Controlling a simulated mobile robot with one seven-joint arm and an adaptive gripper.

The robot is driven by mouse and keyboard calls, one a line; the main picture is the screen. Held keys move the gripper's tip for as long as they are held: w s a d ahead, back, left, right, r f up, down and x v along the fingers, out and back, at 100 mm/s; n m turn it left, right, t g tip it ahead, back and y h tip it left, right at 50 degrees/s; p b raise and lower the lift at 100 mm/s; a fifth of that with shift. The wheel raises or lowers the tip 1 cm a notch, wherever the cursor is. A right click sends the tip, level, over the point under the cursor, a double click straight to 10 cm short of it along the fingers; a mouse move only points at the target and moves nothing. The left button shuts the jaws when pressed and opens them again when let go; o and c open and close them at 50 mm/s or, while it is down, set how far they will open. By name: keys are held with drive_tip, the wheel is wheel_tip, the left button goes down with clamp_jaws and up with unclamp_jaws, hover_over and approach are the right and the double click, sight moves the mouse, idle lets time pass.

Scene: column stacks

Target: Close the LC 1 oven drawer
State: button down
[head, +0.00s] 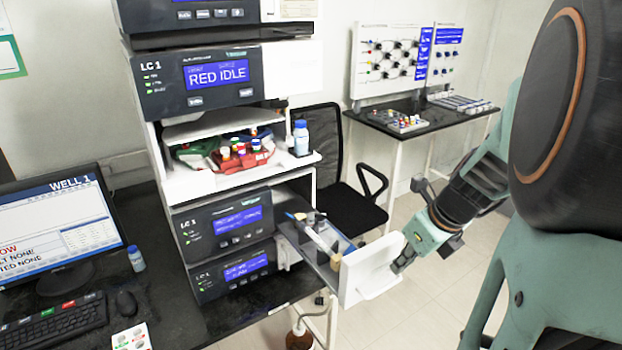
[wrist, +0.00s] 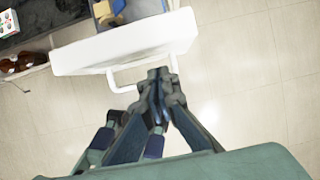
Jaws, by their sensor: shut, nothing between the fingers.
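The LC 1 oven drawer (head: 370,270) is pulled out from the lower part of the instrument stack, with its white front panel facing my arm. The panel also shows in the wrist view (wrist: 125,45), with a thin white handle (wrist: 122,89) on it. The open tray (head: 318,257) behind the panel holds a column and small parts. My gripper (head: 402,267) is in front of the panel, near the handle. In the wrist view its closed fingertips (wrist: 160,75) are beside the handle's right end. I cannot tell whether they touch it.
The LC 1 stack (head: 217,232) stands on a black bench. A shelf above holds colored caps and a blue-capped bottle (head: 301,138). A black chair (head: 350,190) stands behind the drawer. A brown bottle (head: 299,340) is below it. Floor to the right is clear.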

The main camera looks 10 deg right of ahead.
sight(383, 280)
drive_tip(key=x, duration=0.4)
drive_tip(key=shift+w+r, duration=0.1)
idle(0.4)
